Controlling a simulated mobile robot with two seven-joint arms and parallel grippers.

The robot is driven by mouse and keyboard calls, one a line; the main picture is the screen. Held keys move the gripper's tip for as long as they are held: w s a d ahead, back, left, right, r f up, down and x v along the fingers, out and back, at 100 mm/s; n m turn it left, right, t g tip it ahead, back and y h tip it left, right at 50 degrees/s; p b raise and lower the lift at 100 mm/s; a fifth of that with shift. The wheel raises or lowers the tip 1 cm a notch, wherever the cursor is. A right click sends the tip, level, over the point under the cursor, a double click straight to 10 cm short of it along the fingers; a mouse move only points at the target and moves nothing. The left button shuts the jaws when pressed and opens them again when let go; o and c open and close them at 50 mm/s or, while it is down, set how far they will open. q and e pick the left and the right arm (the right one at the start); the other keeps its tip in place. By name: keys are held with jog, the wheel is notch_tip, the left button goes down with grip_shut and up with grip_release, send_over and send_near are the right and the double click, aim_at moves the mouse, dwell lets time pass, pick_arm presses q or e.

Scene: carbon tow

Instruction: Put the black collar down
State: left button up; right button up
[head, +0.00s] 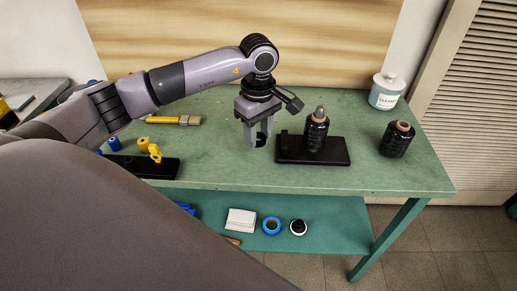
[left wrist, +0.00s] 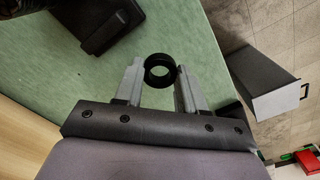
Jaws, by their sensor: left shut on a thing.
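The black collar (left wrist: 160,84) is a short open ring. It sits between the fingertips of my left gripper (left wrist: 160,74) in the left wrist view, with its round hole facing the camera. My left gripper (head: 258,136) is shut on it and points down over the green table (head: 220,165), just left of a black base plate. In the head view the collar (head: 260,140) is small and partly hidden by the fingers. I cannot tell whether it touches the table top. My right gripper is not in view.
A black spool (head: 316,133) stands on the black base plate (head: 337,157). Another black spool (head: 397,141) and a white jar (head: 386,92) stand at the right. A yellow-handled tool (head: 173,120) and a yellow clamp (head: 154,151) are at the left. The table in front of my gripper is clear.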

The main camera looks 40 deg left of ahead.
aim_at(258, 160)
pick_arm(q)
notch_tip(258, 160, down, 6)
jog(key=shift+f, duration=0.15)
dwell(0.3)
jog(key=shift+f, duration=0.2)
jog(key=o, duration=1.1)
jog(key=shift+r, duration=0.1)
jog(key=shift+r, duration=0.1)
